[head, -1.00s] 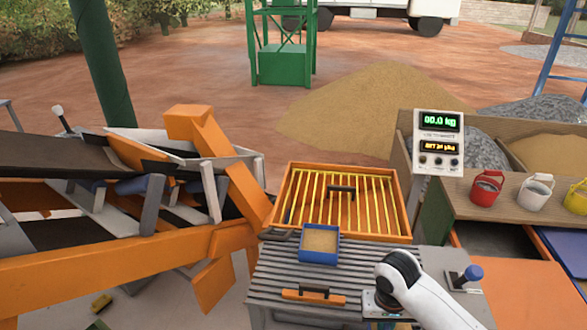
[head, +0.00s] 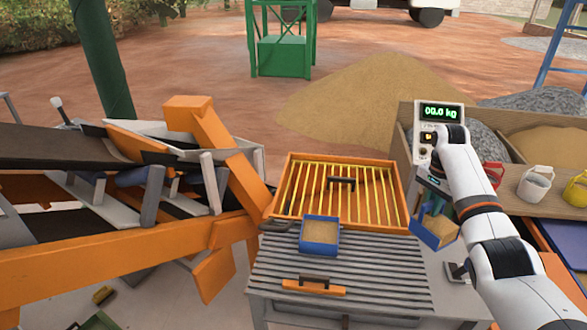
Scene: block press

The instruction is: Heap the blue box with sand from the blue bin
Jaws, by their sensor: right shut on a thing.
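The blue box (head: 320,248) sits on the slatted table, in front of the orange grate. Sand shows inside it, with the surface near the rim and no clear heap. My right gripper (head: 434,184) is shut on a blue scoop-like container (head: 432,238) that hangs below it, right of the grate. Sand-coloured material shows in the container. My left gripper is not in view.
The orange grate (head: 290,190) with yellow bars has a dark handle. A scale display (head: 440,112) reads 00.0 kg, partly hidden by my arm. Red (head: 493,174), white (head: 534,187) and yellow (head: 577,192) buckets stand at right. An orange-handled tool (head: 313,288) lies on the front slats.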

